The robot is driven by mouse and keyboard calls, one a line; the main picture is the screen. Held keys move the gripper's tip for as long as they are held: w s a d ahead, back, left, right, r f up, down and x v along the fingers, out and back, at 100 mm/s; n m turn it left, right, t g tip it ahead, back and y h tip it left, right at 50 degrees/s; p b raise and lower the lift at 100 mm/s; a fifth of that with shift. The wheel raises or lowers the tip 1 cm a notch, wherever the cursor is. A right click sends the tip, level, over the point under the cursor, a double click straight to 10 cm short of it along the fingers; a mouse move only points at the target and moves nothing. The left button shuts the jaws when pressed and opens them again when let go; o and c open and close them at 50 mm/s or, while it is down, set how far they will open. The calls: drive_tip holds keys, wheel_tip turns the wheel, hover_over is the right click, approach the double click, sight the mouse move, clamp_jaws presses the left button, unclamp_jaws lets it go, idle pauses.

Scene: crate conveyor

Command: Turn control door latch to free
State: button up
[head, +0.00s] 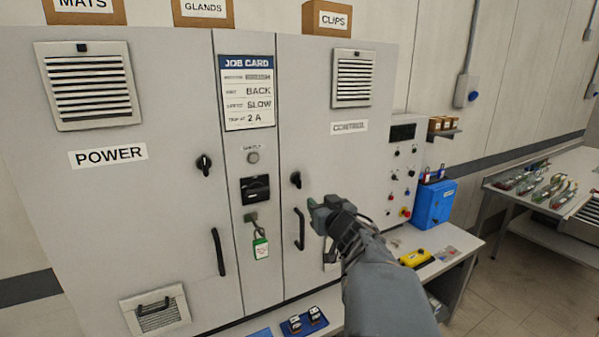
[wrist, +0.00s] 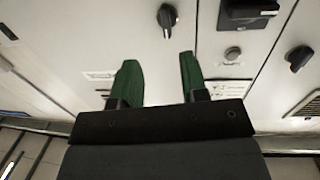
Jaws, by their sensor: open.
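The control door (head: 350,160) is the right door of the grey cabinet and looks closed. Its latch is a small black rotary knob (head: 296,180) near the door's left edge, above a black pull handle (head: 300,230). I cannot tell from its pose whether the latch is at free. My gripper (head: 318,208) is below and right of the knob in the head view, apart from it. In the wrist view, which looks upside down, the green fingers of my gripper (wrist: 159,62) are open and empty. The latch knob (wrist: 167,17) shows beyond the fingertips, roughly between them.
The centre strip has a black rotary switch (head: 255,189) and a green padlock tag (head: 261,248). The power door (head: 110,200) has its own knob (head: 204,164). A bench with a blue box (head: 434,204) and yellow pendant (head: 416,257) stands right.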

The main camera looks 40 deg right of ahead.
sight(300, 180)
drive_tip(key=w+d+p, duration=0.1)
drive_tip(key=w, duration=0.3)
drive_tip(key=w+r+y+p, duration=0.1)
drive_tip(key=w, duration=0.3)
drive_tip(key=w+d+n+y+p, duration=0.1)
drive_tip(key=w, duration=0.3)
drive_tip(key=shift+w+d+r+t, duration=0.25)
drive_tip(key=shift+w+d+t, duration=0.1)
drive_tip(key=shift+w+t, duration=0.05)
drive_tip(key=shift+c, duration=0.4)
clamp_jaws()
